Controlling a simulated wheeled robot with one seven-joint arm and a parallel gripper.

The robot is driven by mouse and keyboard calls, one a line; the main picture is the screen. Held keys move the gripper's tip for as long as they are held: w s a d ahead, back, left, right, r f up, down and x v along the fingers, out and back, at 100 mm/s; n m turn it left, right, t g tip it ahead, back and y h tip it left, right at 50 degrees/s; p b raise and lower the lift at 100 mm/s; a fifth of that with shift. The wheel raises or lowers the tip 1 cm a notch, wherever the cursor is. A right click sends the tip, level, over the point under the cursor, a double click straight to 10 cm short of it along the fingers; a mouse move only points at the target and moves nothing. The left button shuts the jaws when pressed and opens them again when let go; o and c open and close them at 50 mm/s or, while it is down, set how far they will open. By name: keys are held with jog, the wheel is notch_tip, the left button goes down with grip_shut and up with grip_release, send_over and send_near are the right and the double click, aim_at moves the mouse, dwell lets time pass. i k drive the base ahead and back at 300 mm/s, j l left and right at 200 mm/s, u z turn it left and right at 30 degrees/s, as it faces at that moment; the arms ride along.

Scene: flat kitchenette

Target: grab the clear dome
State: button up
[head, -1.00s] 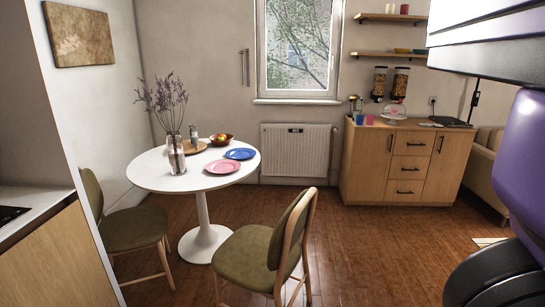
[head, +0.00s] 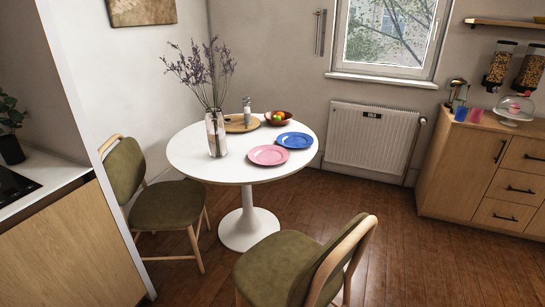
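The clear dome (head: 518,104) sits on a white cake stand (head: 513,117) on top of the wooden cabinet at the right. Something small and pinkish shows through the dome. My gripper is not in view, so I cannot see its state.
A round white table (head: 190,162) holds a vase, plates and a bowl. Green chairs (head: 168,204) (head: 300,262) stand around it, one in the foreground. Cups (head: 469,114) stand beside the dome on the cabinet (head: 460,170). Cereal dispensers (head: 499,65) hang above. Floor before the radiator (head: 370,138) is clear.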

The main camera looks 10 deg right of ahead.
aim_at(519, 107)
jog(key=z, duration=1.4)
jog(key=i, duration=3.15)
jog(key=i+j+u, duration=0.05)
